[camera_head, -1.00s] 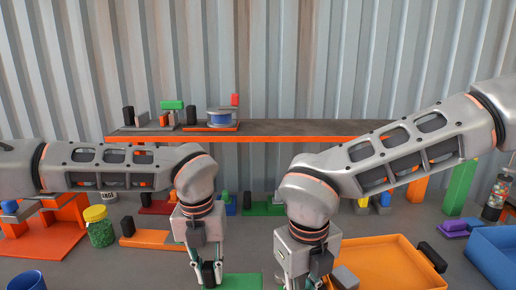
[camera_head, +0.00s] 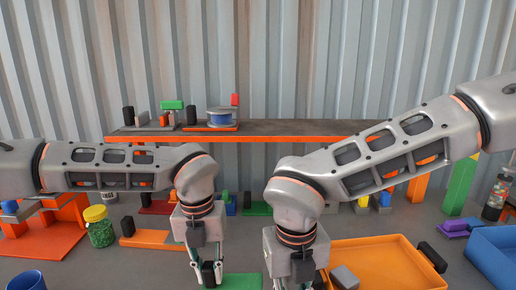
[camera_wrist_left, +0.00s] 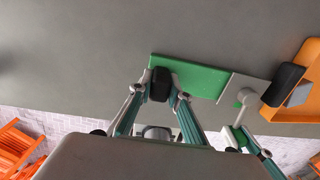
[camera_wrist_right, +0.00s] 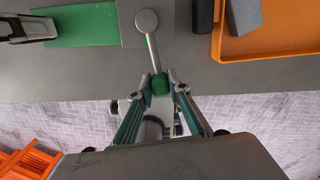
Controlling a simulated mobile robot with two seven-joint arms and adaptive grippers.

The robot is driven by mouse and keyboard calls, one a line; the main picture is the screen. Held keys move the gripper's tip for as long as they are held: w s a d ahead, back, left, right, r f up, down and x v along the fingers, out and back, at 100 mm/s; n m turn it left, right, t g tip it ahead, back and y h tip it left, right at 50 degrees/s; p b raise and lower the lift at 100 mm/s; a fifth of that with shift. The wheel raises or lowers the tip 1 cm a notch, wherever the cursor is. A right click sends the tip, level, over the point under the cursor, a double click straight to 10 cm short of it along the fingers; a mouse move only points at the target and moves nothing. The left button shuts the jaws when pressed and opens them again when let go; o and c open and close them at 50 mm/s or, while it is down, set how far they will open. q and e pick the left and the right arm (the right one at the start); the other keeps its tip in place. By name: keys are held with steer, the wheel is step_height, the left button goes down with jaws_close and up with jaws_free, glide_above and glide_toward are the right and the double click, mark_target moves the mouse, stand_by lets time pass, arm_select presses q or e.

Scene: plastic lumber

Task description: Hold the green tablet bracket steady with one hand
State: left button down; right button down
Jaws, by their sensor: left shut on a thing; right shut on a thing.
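The green bracket (camera_wrist_left: 205,83) lies flat on the grey table, partly hidden by my left gripper in the head view (camera_head: 240,281). It has a black upright block at one end and a grey plate (camera_wrist_left: 238,88) at the other. My left gripper (camera_wrist_left: 160,88) is shut on the black block (camera_wrist_left: 160,82). A grey lever (camera_wrist_right: 148,45) runs from a round pivot on the plate to a green knob (camera_wrist_right: 160,82). My right gripper (camera_wrist_right: 161,88) is shut on this knob. In the head view its fingertips are cut off at the bottom edge.
An orange tray (camera_head: 385,245) with a grey block (camera_head: 345,279) stands right of the bracket. A dark block (camera_wrist_right: 203,15) lies between plate and tray. A blue bin (camera_head: 492,255) is far right. A green jar with yellow lid (camera_head: 99,228) and orange stand (camera_head: 45,242) are left.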

steer(key=shift+a, duration=0.1)
steer(key=shift+a+m, duration=0.8)
steer(key=shift+m, duration=0.4)
steer(key=c, duration=1.8)
jaws_free()
steer(key=shift+s+d+r, duration=0.1)
steer(key=shift+r, duration=3.35)
